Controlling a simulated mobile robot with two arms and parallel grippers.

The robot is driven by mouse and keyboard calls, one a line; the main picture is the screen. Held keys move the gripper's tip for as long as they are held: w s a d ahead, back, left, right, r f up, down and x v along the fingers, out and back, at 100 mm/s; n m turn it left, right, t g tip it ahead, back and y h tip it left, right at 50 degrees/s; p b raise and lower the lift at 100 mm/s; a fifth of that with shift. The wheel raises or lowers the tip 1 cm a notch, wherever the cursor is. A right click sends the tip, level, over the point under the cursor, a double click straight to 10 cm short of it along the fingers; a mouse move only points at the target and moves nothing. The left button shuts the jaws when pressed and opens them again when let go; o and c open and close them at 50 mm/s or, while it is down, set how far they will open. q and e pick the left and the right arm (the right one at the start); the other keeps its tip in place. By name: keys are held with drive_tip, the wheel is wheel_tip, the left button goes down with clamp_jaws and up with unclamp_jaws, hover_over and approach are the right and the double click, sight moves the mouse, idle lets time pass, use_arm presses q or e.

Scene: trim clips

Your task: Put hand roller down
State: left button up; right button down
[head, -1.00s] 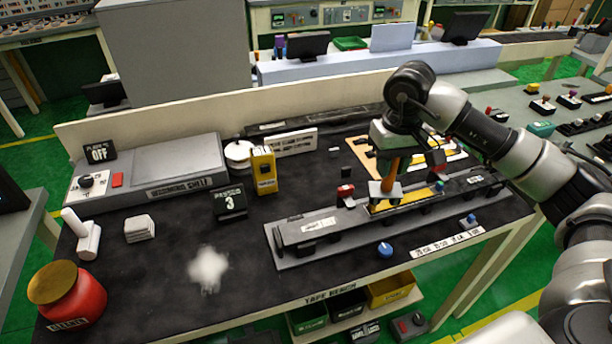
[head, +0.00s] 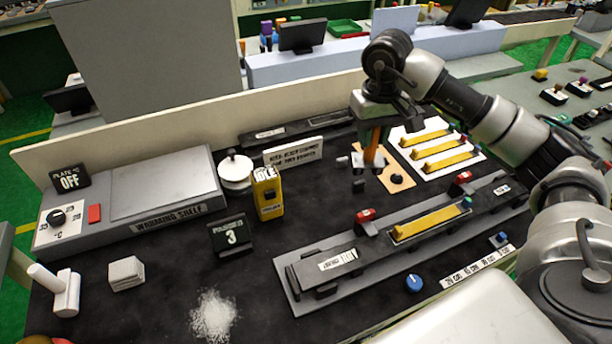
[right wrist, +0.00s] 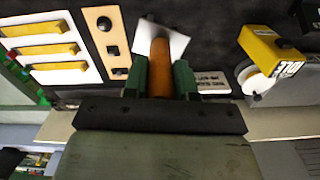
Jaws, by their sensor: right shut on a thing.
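My right gripper (head: 371,142) is shut on the orange handle of the hand roller (head: 371,157), above the back of the dark bench. In the right wrist view the gripper's green fingers (right wrist: 161,82) flank the orange handle (right wrist: 160,68), and a pale roller head shows at its far end. Beside it is a tan board (head: 398,180) with dark fittings, also in the right wrist view (right wrist: 117,72). Whether the roller touches anything below cannot be told. My left gripper is not in view.
A long grey fixture (head: 312,290) holds a yellow strip (head: 428,221), with red clamps beside it. A white board (head: 407,131) with three yellow strips lies at the back right. A yellow device (head: 267,195) and warming shelf (head: 165,212) stand left. White powder (head: 213,318) lies in front.

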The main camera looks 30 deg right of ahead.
use_arm(q)
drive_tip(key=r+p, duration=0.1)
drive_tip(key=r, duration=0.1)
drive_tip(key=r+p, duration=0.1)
drive_tip(key=p, duration=0.1)
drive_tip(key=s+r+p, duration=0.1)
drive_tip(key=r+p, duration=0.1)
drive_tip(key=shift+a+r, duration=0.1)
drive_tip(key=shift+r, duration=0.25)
use_arm(e)
drive_tip(key=w+a+f, duration=0.4)
drive_tip(key=a+f, duration=0.6)
drive_tip(key=shift+w+f, duration=0.25)
drive_tip(key=shift+w, duration=0.1)
